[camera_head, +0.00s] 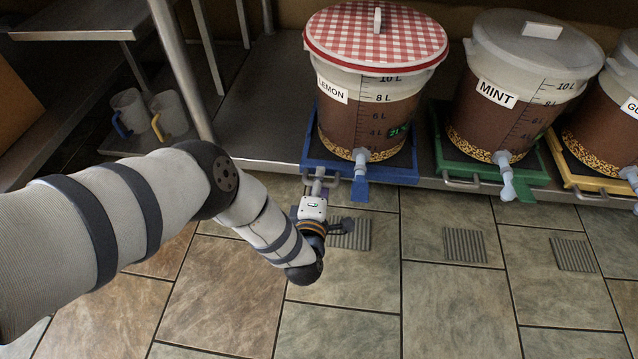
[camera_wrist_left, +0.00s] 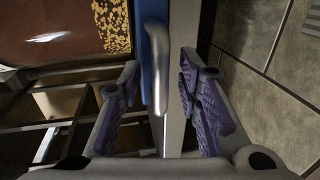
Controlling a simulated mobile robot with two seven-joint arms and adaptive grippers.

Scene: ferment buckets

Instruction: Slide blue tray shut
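The blue tray (camera_head: 400,176) sits on the low shelf under the LEMON bucket (camera_head: 340,115), which has a red checked lid. Its front edge lies near the shelf's front edge. The tray's metal handle (camera_wrist_left: 156,65) shows in the left wrist view, beside the blue edge (camera_wrist_left: 146,45). My left gripper (camera_head: 316,185) is at the tray's front left, by the handle. In the left wrist view the purple-padded fingers of my left gripper (camera_wrist_left: 158,95) are spread, with the handle between them. I cannot see either finger pressing on it. My right gripper is out of view.
The MINT bucket (camera_head: 500,110) on a green tray (camera_head: 540,180) and another bucket on a yellow tray (camera_head: 580,180) stand to the right. A metal post (camera_head: 180,65) and mugs (camera_head: 130,110) are left. The tiled floor in front is open.

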